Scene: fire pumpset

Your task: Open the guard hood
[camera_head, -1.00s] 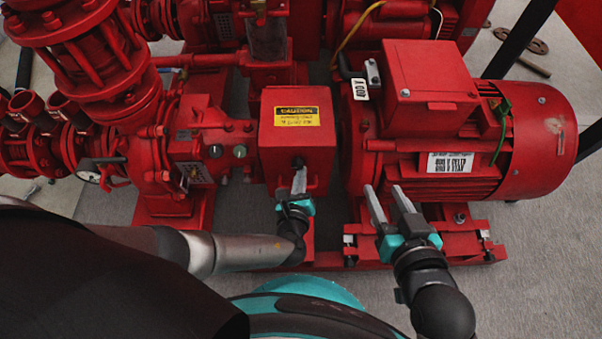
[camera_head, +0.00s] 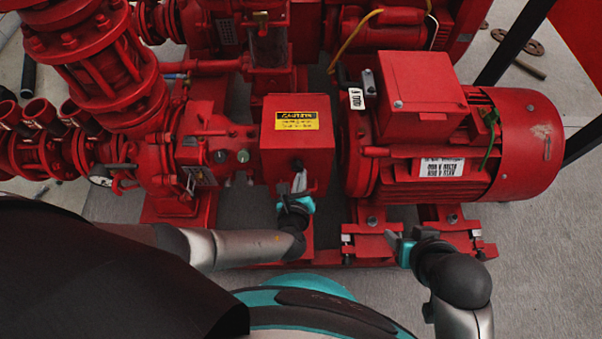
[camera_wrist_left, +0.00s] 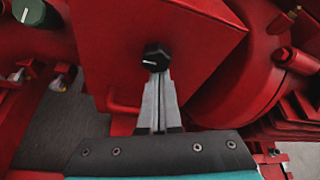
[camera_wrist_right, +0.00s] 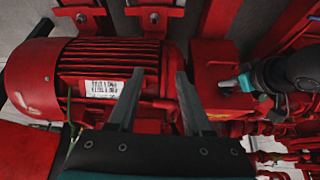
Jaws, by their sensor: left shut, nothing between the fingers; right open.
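The guard hood (camera_head: 295,143) is a red box with a yellow caution label (camera_head: 303,121); it stands closed between the pump and the motor. Its front face (camera_wrist_left: 185,45) fills the upper middle of the left wrist view, with a black knob (camera_wrist_left: 155,57) on it. My left gripper (camera_head: 299,180) is shut and empty. Its fingertips (camera_wrist_left: 155,75) are at the knob, just below it in the picture; I cannot tell if they touch. My right gripper (camera_head: 392,238) is open and empty, in front of the motor base to the right of the hood. Its spread fingers (camera_wrist_right: 158,85) show in the right wrist view.
The red motor (camera_head: 455,140) stands right of the hood and also shows in the right wrist view (camera_wrist_right: 110,75). The red pump housing (camera_head: 205,145) with two knobs is left. The red base frame (camera_head: 375,245) lies below. Grey floor (camera_head: 545,255) is free at right.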

